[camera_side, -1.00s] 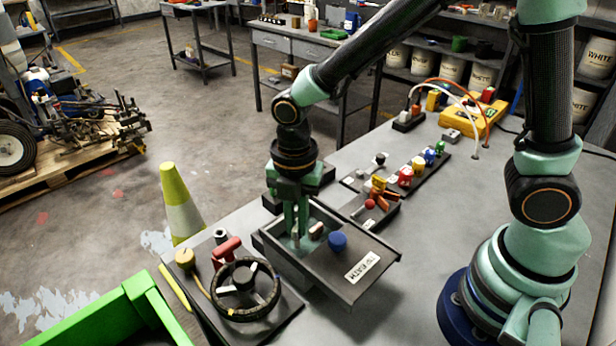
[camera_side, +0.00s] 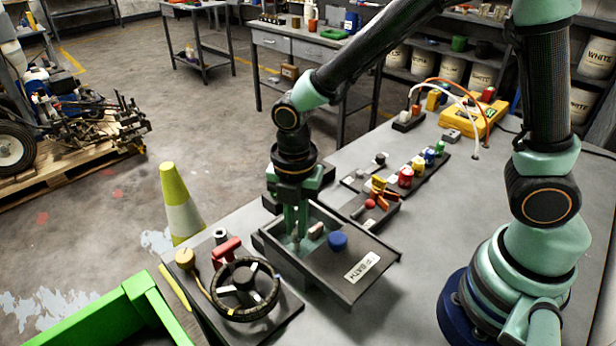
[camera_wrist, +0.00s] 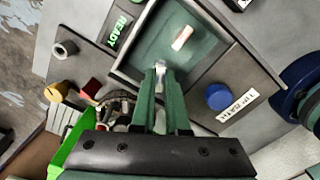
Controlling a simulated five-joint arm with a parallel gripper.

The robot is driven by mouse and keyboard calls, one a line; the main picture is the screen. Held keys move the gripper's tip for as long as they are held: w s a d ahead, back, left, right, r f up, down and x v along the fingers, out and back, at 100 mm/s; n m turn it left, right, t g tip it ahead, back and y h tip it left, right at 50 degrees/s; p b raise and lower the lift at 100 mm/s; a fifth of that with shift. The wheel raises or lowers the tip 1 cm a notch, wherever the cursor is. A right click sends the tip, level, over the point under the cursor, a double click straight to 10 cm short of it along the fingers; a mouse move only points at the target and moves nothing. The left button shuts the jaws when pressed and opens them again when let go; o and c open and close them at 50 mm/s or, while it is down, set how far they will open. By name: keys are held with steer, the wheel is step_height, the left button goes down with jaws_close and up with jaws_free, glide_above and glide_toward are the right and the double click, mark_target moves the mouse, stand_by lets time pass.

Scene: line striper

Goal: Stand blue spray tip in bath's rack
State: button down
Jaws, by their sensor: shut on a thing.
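The bath (camera_side: 372,272) is a grey open-topped box with a labelled deck at the table's near edge; its open basin (camera_wrist: 205,62) has a greenish inside. My gripper (camera_side: 297,242) points straight down into the basin. In the wrist view my gripper (camera_wrist: 160,70) has its fingers close together on a small pale thing, mostly hidden between the tips; I cannot tell its colour fully. A pale pinkish block (camera_wrist: 182,38) is in the basin, apart from the fingers. A round blue knob or cap (camera_side: 337,241) is on the deck.
A black handwheel (camera_side: 245,288) and red handle (camera_side: 226,247) stand left of the bath. Behind it are a tray with orange-handled pliers (camera_side: 385,193) and a rack of coloured pieces (camera_side: 405,176). A yellow case (camera_side: 470,116) lies farther back. The table's right middle is clear.

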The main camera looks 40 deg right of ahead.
steer(key=shift+f, duration=1.65)
stand_by(0.7)
steer(key=c, duration=0.5)
jaws_free()
steer(key=shift+r, duration=3.55)
steer(key=s+d+r+m+t, duration=0.1)
steer(key=d+r+m, duration=0.3)
steer(key=m, duration=0.4)
steer(key=s+d+r+m+t, duration=0.1)
steer(key=d+r+m, duration=0.3)
steer(key=m, duration=0.4)
steer(key=s+d+r+m+t, duration=0.2)
steer(key=d+r+m+t, duration=0.1)
steer(key=d+m, duration=0.3)
steer(key=shift+d+r+m+t, duration=0.15)
steer(key=shift+r+m, duration=0.25)
steer(key=shift+m, duration=0.1)
steer(key=shift+d+r+m+t, duration=0.1)
steer(key=shift+r+m+t, duration=0.05)
steer(key=shift+r+m, duration=0.3)
